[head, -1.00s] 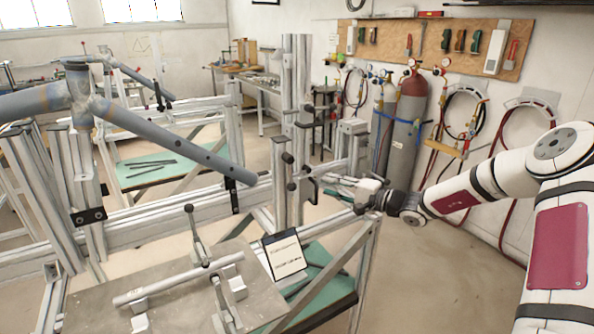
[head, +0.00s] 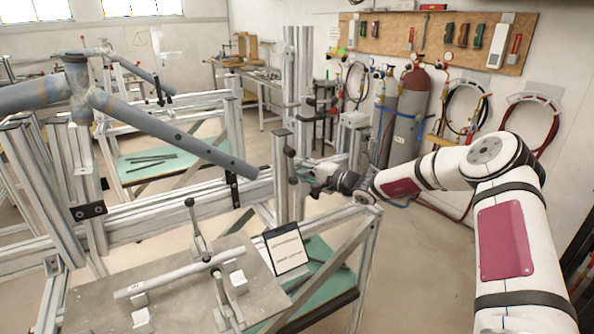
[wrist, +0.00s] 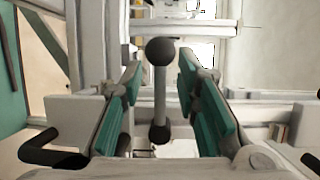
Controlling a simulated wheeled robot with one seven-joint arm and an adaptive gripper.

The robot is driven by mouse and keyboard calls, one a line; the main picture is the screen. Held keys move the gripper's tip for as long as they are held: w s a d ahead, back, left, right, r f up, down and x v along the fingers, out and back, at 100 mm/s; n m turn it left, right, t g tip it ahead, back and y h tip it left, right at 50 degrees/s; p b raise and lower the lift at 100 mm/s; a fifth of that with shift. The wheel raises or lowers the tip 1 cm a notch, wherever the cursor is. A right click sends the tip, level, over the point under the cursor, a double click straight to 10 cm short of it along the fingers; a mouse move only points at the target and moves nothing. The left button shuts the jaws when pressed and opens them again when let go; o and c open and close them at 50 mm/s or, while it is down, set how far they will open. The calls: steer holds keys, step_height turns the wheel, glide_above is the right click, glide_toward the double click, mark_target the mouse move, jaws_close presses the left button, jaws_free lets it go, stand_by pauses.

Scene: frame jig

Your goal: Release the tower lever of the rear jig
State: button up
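The upright metal tower (head: 281,185) stands on the near frame jig, left of my gripper. In the wrist view a lever with a black ball knob (wrist: 161,52) and a pale rod (wrist: 159,92) lies between my finger pads. My gripper (head: 304,176) is beside the tower in the head view, which hides most of the lever there. In the wrist view my gripper (wrist: 163,100) is open, with green pads on both sides of the rod and gaps between them and it.
A grey tube (head: 165,130) is clamped across the jig at left. A plate (head: 90,300) with toggle clamps and a sign (head: 286,249) are in front. Gas cylinders (head: 408,120) stand behind my arm. Open floor (head: 420,280) lies at right.

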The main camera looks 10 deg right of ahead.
steer(key=shift+w+a, duration=0.1)
steer(key=shift+a, duration=0.05)
steer(key=shift+c, duration=0.3)
jaws_close()
steer(key=shift+f, duration=0.1)
steer(key=shift+r+m, duration=0.3)
steer(key=shift+m, duration=0.4)
steer(key=shift+d+r+t+y, duration=0.2)
steer(key=shift+r+t+y, duration=0.1)
steer(key=shift+r, duration=0.05)
stand_by(0.6)
